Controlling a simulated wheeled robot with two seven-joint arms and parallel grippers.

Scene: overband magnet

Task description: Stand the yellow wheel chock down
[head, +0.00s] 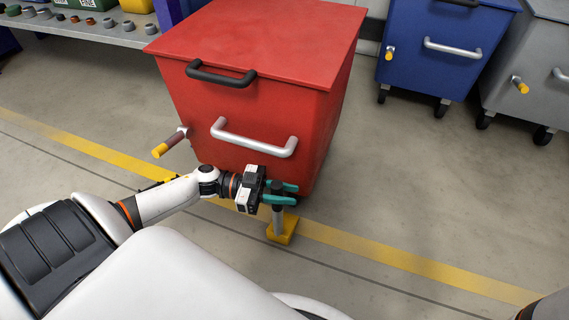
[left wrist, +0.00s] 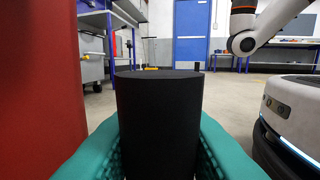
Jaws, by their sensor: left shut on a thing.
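The yellow wheel chock (head: 284,231) has a yellow foot with an upright grey post. It is at the near right corner of the red bin, close to the yellow floor line. My left gripper (head: 284,194) has its teal fingers shut around the upper part of the post. In the left wrist view a dark cylindrical grip (left wrist: 158,120), the post's top, stands between the two teal fingers. I cannot tell whether the foot touches the floor. My right gripper is not in view.
The red bin (head: 245,110) with its silver handle (head: 253,138) stands right behind the gripper. Blue (head: 445,60) and grey (head: 530,65) bins stand back right. The floor to the right is clear.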

